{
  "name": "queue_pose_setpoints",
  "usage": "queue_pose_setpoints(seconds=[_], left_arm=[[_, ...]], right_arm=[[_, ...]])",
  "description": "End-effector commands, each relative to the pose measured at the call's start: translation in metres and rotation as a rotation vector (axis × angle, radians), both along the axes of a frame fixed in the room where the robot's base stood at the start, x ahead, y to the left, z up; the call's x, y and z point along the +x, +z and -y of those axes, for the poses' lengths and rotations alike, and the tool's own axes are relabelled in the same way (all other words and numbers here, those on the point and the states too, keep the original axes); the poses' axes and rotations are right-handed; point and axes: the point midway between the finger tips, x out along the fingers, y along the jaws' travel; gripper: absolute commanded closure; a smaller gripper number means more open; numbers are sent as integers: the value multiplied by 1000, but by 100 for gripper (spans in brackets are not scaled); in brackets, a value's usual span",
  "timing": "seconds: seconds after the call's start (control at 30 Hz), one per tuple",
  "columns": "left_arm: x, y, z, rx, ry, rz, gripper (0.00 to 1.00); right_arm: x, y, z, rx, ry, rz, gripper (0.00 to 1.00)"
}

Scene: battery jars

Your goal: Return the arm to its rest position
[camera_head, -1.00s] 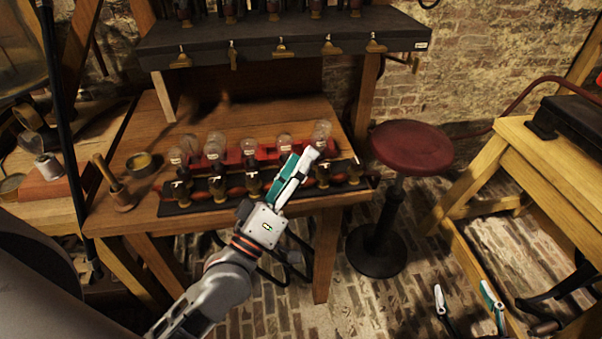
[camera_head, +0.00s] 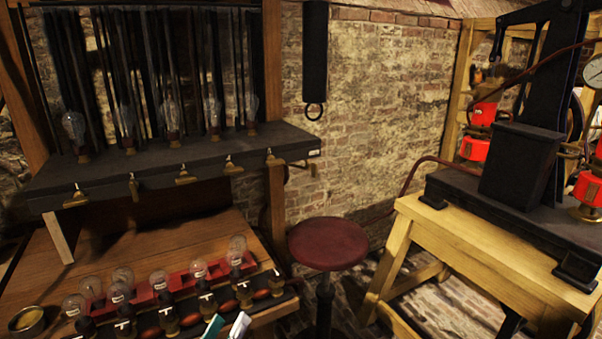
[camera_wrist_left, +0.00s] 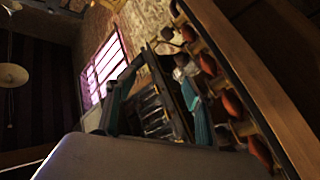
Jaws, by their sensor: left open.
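My left gripper (camera_head: 227,325) shows only by its fingertips at the bottom edge of the head view, one teal and one whitish. The tips are apart, with nothing between them. They appear just in front of the bench's row of lamp sockets; whether they touch anything cannot be told. In the left wrist view, the open gripper (camera_wrist_left: 155,95) shows both fingers, with a strip of reddish-brown rounded parts (camera_wrist_left: 232,105) close beside the right finger. The rest of my left arm is out of the head view. My right gripper is in neither current view.
The wooden bench (camera_head: 130,265) carries a red rack (camera_head: 180,280) with several glass bulbs. A dark shelf (camera_head: 110,182) with hooks overhangs it. A red stool (camera_head: 327,243) stands to the right, then a yellow wooden table (camera_head: 490,262) bearing dark machinery. Floor shows between stool and table.

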Motion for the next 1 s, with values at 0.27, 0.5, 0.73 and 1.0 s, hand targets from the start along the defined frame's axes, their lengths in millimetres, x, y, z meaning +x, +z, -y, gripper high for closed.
queue_pose_setpoints(seconds=[0.27, 0.5, 0.73, 1.0], left_arm=[[-70, -177, -4, 548, -47, -324, 47], [-133, -264, -25, 853, -114, -504, 47], [-149, -282, -32, 923, -133, -543, 47], [-149, -281, -32, 920, -132, -542, 47]], right_arm=[[-44, -99, 2, 20, -20, -182, 46], [-75, -148, 4, 31, -34, -278, 46], [-83, -158, 5, 33, -37, -297, 46], [-82, -157, 5, 33, -37, -296, 46]])
